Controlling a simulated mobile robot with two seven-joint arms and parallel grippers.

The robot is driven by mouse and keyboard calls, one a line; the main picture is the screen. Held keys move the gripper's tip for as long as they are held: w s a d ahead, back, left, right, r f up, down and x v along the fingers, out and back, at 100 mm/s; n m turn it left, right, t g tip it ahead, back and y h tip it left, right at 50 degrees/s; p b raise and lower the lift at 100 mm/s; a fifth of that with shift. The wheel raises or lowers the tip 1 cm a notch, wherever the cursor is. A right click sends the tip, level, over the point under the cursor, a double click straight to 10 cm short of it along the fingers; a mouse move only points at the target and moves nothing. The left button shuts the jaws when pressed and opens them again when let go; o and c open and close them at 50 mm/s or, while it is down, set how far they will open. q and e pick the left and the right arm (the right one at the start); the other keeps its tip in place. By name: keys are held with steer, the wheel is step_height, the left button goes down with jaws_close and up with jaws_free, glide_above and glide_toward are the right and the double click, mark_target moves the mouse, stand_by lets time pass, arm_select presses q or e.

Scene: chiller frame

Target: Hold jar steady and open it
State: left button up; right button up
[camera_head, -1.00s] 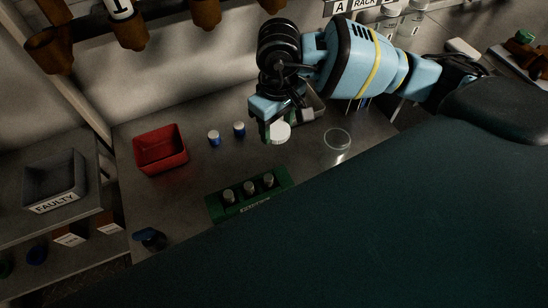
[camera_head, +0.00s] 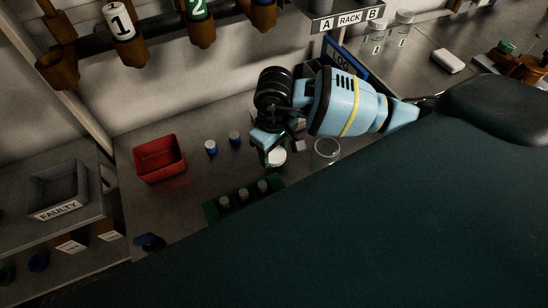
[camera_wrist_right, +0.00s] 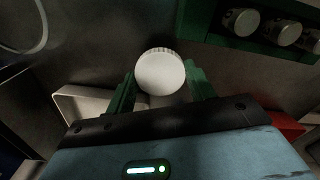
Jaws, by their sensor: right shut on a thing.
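A round white lid (camera_wrist_right: 160,72) sits between the two green fingers of my right gripper (camera_wrist_right: 160,90) in the right wrist view, and the gripper is shut on it. In the head view the same white lid (camera_head: 276,157) shows under my right gripper (camera_head: 270,153), over the bench behind the green tray. I cannot tell whether a jar body is beneath it. A clear round glass rim (camera_head: 327,148), perhaps a jar or dish, stands on the bench to the right of the gripper. My left gripper is not in view.
A green tray (camera_head: 212,211) with several capped vials lies in front of my right gripper. Two small blue vials (camera_head: 211,148) and a red bin (camera_head: 160,158) are to its left. A grey bin marked FAULTY (camera_head: 57,190) is further left. Glass jars (camera_head: 375,40) stand at back right.

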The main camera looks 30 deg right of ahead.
mark_target(274, 153)
steer(key=shift+f, duration=1.95)
steer(key=shift+f, duration=0.2)
steer(key=o, duration=1.1)
steer(key=shift+c, duration=0.2)
steer(key=shift+r, duration=0.1)
steer(key=shift+r, duration=0.5)
step_height(274, 153, up, 11)
steer(key=shift+r, duration=0.15)
